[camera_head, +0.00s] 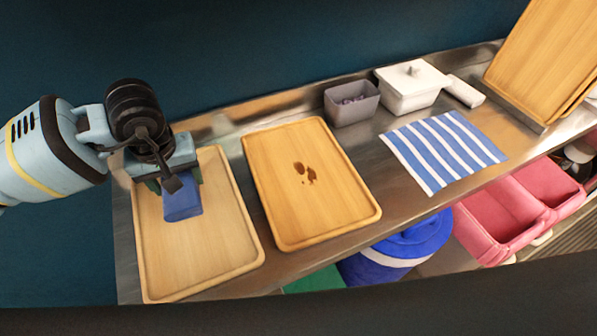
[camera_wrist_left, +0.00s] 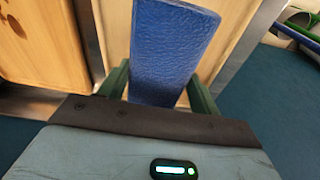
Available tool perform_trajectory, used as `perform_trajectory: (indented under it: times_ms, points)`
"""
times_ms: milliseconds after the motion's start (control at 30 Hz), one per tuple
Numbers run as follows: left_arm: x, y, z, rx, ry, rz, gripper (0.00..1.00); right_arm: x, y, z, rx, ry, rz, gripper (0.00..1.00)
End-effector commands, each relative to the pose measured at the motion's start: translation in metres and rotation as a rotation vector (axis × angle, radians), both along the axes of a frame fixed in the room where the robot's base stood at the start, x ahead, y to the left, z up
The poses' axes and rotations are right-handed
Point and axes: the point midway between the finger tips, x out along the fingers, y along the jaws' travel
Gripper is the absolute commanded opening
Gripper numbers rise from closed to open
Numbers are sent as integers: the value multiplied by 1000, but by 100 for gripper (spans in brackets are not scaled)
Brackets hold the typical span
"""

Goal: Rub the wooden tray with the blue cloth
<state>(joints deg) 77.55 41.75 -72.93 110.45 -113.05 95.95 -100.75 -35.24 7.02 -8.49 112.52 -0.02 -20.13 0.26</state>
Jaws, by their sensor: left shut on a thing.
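My left gripper (camera_head: 170,181) is shut on the blue cloth (camera_head: 182,203), a small dark blue block-like piece. It is over the upper part of the left wooden tray (camera_head: 220,254); I cannot tell whether the cloth touches the tray. In the left wrist view the blue cloth (camera_wrist_left: 170,52) sticks out between the green fingers (camera_wrist_left: 158,90), with wood beyond it. A second wooden tray (camera_head: 345,205) lies to the right with dark brown stains (camera_head: 305,173) near its middle. No stains show on the visible part of the left tray. My right gripper is out of view.
A grey container (camera_head: 352,112), a white lidded box (camera_head: 410,91) and a blue-striped cloth (camera_head: 443,150) are on the metal counter (camera_head: 390,213). Wooden boards (camera_head: 541,58) lean at the right. A blue bin (camera_head: 398,246) and pink bins (camera_head: 500,218) stand below the front edge.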

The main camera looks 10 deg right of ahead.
Motion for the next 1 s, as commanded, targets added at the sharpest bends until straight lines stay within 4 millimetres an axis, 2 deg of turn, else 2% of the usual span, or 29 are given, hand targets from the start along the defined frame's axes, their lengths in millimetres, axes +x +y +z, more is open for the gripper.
perform_trajectory:
  times_ms: [133,233,500,600,1000]
  points:
    - [0,0,0,0,0,-1,42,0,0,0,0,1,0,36]
    - [-8,3,-1,-1,1,-29,42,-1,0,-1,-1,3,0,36]
    - [-54,18,-2,-1,1,-216,42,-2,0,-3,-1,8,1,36]
    - [-63,20,-1,0,0,-252,42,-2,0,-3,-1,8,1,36]
    - [-64,20,-1,-1,-1,-262,42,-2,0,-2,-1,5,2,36]
